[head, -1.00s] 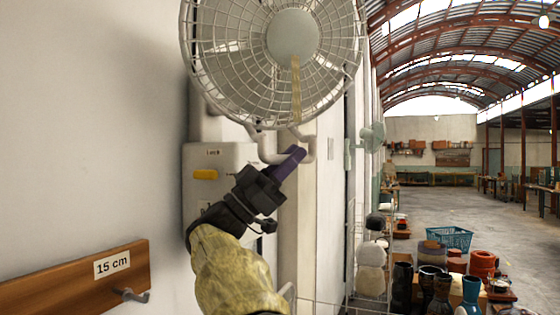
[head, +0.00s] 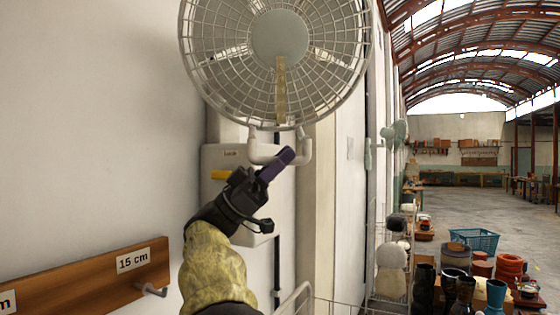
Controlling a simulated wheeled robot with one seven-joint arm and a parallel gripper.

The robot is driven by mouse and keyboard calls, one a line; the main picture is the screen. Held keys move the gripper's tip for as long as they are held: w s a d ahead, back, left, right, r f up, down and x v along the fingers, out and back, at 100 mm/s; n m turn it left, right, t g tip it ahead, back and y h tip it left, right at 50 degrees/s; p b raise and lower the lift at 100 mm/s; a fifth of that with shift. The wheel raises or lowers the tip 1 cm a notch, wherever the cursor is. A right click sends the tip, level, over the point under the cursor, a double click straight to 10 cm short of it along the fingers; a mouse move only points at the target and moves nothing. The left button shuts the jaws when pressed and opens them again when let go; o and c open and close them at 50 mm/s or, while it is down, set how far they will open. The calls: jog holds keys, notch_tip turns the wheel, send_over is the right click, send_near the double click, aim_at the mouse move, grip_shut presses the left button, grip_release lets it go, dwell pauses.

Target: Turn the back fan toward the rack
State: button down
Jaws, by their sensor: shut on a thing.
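A large white-grey caged fan (head: 278,38) fills the top middle, mounted by the left wall, its round face turned mostly toward me. A yellowish strip hangs from its hub. A white U-shaped handle (head: 256,150) hangs under its cage. My gripper (head: 279,162), with purple fingers, is shut on the bottom bar of this handle, toward its right side. A smaller pale green fan (head: 398,132) is farther along the wall. I cannot tell which fan is the named back one. A wire rack (head: 336,303) stands at lower middle, along the wall; its lower part is cut off.
A wooden peg board (head: 85,280) with a "15 cm" label is on the left wall. A pale wall box (head: 222,205) is behind my arm. Several drums and pots, including a blue one (head: 496,294), and a teal basket (head: 474,240) stand at right. The hall floor beyond is open.

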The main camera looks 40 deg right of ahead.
jog(key=shift+r, duration=0.1)
jog(key=c, duration=1.4)
grip_release()
jog(key=shift+o, duration=0.2)
jog(key=b+v, duration=0.2)
jog(key=v, duration=0.5)
jog(key=shift+w+a+f, duration=0.15)
jog(key=shift+a+f, duration=0.05)
jog(key=shift+f, duration=0.05)
jog(key=shift+d, duration=0.15)
